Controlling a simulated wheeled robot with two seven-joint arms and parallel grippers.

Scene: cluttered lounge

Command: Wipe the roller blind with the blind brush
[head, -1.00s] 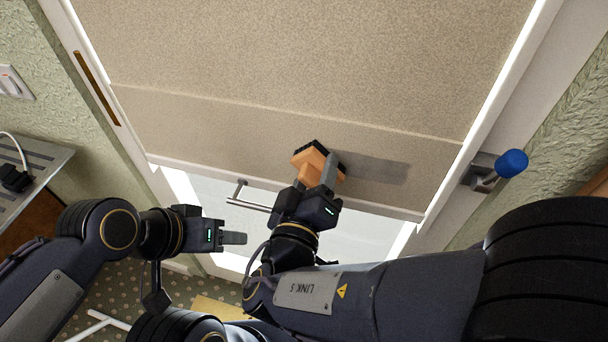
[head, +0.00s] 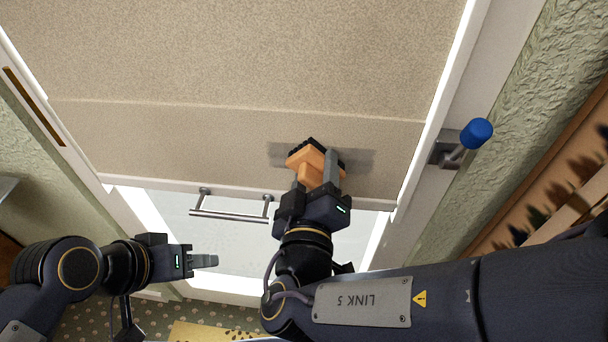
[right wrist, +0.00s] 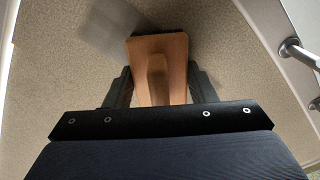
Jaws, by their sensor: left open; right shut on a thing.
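The roller blind (head: 240,60) is a speckled beige sheet filling the upper middle of the head view. A grey, darker patch (head: 358,160) shows on its lower band, to both sides of the brush. The blind brush (head: 308,164) has an orange-brown wooden body and dark bristles, which appear to be against the blind. My right gripper (head: 320,178) is shut on its handle; the right wrist view shows the wooden brush (right wrist: 158,62) between the fingers. My left gripper (head: 205,261) is open and empty, low at the left, apart from the blind.
A blue-knobbed handle (head: 475,133) sticks out from the right frame. Patterned carpet lies below.

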